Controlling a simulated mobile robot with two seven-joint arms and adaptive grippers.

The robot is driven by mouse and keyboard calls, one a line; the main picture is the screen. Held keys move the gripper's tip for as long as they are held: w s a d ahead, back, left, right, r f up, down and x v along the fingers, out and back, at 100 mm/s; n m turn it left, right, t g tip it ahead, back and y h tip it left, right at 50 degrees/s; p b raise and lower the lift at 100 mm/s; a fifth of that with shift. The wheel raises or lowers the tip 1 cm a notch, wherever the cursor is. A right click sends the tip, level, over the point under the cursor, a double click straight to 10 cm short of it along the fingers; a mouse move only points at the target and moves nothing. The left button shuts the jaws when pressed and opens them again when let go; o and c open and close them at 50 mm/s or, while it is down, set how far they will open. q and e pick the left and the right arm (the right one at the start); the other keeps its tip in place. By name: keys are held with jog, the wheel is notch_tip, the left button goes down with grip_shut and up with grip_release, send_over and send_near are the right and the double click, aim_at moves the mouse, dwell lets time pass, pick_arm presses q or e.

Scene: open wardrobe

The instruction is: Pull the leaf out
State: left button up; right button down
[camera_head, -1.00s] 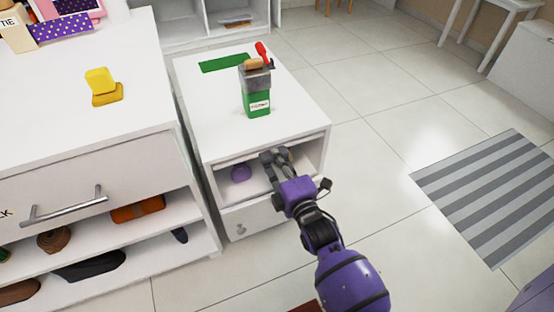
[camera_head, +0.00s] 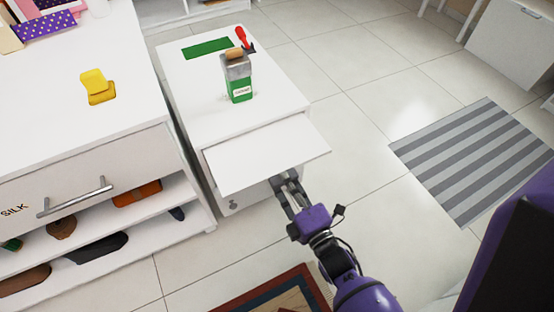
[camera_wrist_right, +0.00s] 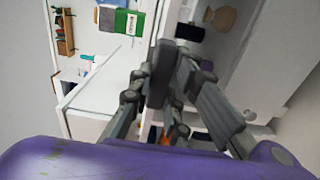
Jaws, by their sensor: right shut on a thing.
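The leaf (camera_head: 265,152) is a flat white panel that sticks out from the front of the small white cabinet (camera_head: 195,85), just under its top. In the right wrist view the dark fingers (camera_wrist_right: 165,85) fill the middle. My left gripper is not in view.
A white dresser (camera_head: 75,125) stands close on the left. The floor right is clear up to a striped rug (camera_head: 480,155).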

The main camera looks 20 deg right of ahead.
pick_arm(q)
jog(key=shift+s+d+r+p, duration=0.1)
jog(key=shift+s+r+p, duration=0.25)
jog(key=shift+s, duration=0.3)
pick_arm(e)
jog(key=s, duration=0.4)
jog(key=shift+f, duration=0.1)
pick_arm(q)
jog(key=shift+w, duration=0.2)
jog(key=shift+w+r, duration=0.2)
pick_arm(e)
jog(key=c, duration=1.6)
grip_release()
jog(key=shift+c, duration=0.2)
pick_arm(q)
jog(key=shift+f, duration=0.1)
pick_arm(e)
jog(key=shift+s, duration=0.1)
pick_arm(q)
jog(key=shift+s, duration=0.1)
pick_arm(e)
jog(key=s, duration=1.2)
jog(key=shift+d, duration=0.25)
